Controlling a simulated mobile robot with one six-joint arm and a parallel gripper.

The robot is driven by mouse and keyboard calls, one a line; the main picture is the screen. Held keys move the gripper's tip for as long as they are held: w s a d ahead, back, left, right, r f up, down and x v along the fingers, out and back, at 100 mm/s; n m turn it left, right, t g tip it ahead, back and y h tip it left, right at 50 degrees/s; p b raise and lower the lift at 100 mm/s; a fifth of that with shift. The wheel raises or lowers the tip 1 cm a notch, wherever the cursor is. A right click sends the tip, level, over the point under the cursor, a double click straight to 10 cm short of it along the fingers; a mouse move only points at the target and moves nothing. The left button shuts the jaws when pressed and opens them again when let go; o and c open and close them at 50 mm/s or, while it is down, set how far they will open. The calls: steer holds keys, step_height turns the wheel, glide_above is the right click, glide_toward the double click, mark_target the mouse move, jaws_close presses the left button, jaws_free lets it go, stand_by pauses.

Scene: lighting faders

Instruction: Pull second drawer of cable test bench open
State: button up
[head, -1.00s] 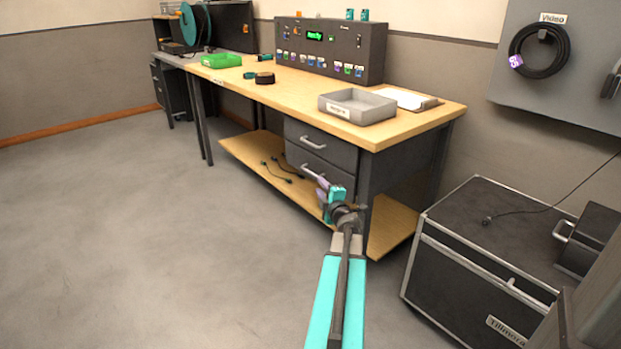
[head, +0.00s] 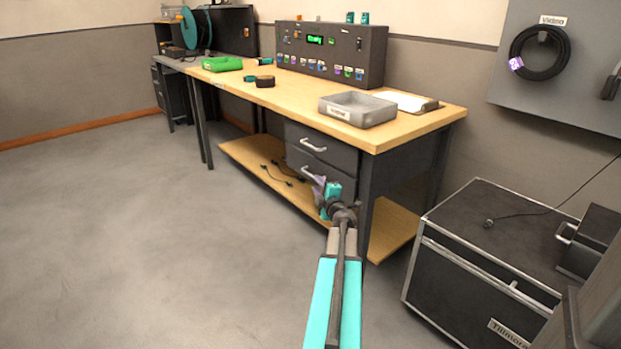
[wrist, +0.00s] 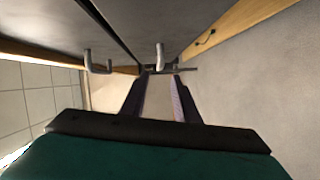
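The cable test bench (head: 300,97) has two dark grey drawers under its wooden top. The second drawer (head: 336,177) is the lower one and looks closed, with a pale bar handle (head: 308,174) partly hidden by my gripper. My gripper (head: 318,187) is just in front of this handle. In the wrist view, my gripper (wrist: 160,76) has its fingers apart, and the second drawer's handle (wrist: 160,57) lies just beyond the fingertips, in line with the gap. I cannot tell whether they touch. The upper drawer's handle (wrist: 98,62) is to the left.
A low wooden shelf (head: 245,155) with cables lies under the bench. A black flight case (head: 490,250) stands to the right. A grey tray (head: 358,110) and a green tray (head: 222,64) sit on the bench. The floor at left is clear.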

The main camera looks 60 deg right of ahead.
mark_target(311, 175)
steer(key=shift+b+x, duration=1.25)
steer(key=shift+x, duration=3.6)
steer(key=shift+c, duration=0.4)
jaws_close()
